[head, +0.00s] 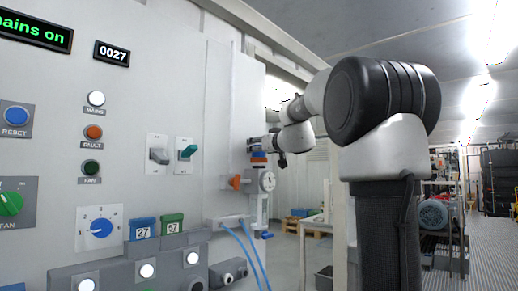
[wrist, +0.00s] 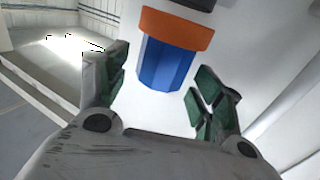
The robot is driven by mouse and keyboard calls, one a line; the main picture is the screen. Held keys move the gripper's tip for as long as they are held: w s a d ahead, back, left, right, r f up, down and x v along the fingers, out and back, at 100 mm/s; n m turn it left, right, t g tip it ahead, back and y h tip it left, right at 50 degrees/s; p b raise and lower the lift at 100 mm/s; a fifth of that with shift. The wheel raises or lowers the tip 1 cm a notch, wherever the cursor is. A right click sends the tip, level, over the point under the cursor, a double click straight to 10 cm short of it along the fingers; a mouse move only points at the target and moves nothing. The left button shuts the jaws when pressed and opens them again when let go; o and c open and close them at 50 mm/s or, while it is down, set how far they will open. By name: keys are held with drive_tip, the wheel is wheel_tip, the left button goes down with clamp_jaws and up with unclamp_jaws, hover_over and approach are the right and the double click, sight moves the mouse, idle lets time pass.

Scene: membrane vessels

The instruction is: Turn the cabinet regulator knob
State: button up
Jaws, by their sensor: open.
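The regulator knob (wrist: 165,66) is blue with flat sides and an orange ring (wrist: 176,28) at its far end in the wrist view. In the head view the small blue and orange knob (head: 259,158) sits on top of the regulator, above a round white gauge (head: 267,181) at the cabinet's right edge. My gripper (wrist: 161,75) is open, its green-padded fingers on either side of the blue knob. Gaps show between the knob and both pads.
The cabinet front (head: 120,190) carries switches, lamps and dials to the left.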

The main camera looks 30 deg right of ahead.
drive_tip(key=s, duration=1)
drive_tip(key=shift+a, duration=0.25)
drive_tip(key=shift+d, duration=0.1)
